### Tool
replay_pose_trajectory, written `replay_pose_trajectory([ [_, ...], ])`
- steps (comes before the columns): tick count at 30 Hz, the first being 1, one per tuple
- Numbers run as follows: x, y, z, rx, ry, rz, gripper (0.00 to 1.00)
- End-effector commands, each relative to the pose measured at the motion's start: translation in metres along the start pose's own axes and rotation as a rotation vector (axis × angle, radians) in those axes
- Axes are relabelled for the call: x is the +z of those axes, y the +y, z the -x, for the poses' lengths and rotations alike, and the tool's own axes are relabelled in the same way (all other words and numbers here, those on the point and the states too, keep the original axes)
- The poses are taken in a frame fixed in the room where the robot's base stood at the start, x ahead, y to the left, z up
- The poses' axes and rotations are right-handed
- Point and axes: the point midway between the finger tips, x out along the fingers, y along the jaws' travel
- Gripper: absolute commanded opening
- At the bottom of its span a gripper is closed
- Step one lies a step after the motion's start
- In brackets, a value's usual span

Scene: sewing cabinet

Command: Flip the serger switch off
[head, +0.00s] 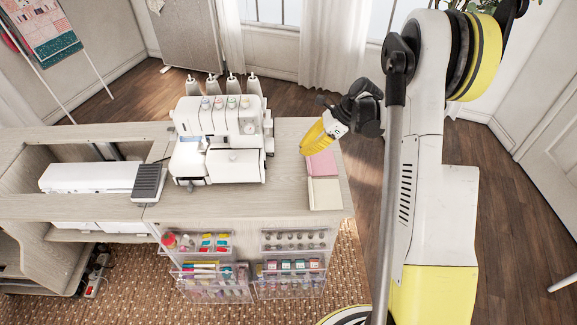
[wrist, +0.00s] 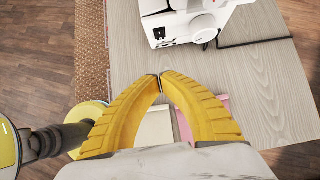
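The white serger (head: 220,142) stands on the wooden cabinet top, with several thread cones behind it. In the wrist view its side (wrist: 182,12) shows at the top edge, with a round handwheel (wrist: 204,26) and a small black switch panel (wrist: 159,33). The switch position is too small to tell. My gripper (head: 304,152) is to the right of the serger, above the cabinet's right end and apart from the machine. Its yellow fingers (wrist: 159,76) meet at the tips with nothing held between them.
A pink pad (head: 321,164) and a cream pad (head: 324,193) lie below my gripper. A black foot pedal (head: 148,181) and a white machine (head: 88,178) are at the left. Clear drawers (head: 208,280) with supplies are at the front. Bare cabinet top (wrist: 270,90) lies between gripper and serger.

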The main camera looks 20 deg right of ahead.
Motion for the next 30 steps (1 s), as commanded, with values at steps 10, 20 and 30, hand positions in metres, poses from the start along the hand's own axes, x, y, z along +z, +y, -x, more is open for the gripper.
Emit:
replay_pose_trajectory([
  [10,0.0,0.0,-0.003,0.0,0.0,0.0,0.0],
  [20,-0.002,0.0,-0.057,0.001,0.0,0.002,0.0],
  [30,0.012,0.001,-0.116,0.001,0.0,0.002,0.0],
])
